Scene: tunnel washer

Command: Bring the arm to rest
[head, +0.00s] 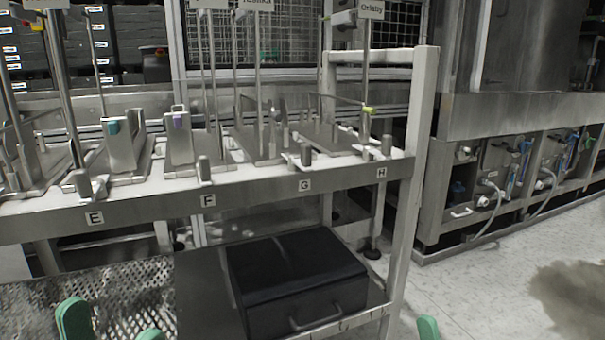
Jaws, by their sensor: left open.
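My left gripper (110,328) shows at the bottom left edge as two green fingertips with a gap between them. It is open, and nothing shows between the fingertips. It appears in front of the perforated metal panel (120,282); I cannot tell how far apart they are. A single green fingertip (427,328) shows at the bottom edge right of the rack post, and seems to belong to my right gripper. The rest of that gripper is out of the picture, so its opening cannot be judged. Neither arm's links show.
A metal rack (340,176) with stations marked E, F, G and H stands ahead. A black case (297,275) with a handle sits on its lower shelf. Open floor (490,285) with a dark stain (575,295) lies right, before the machine (530,115) with hoses.

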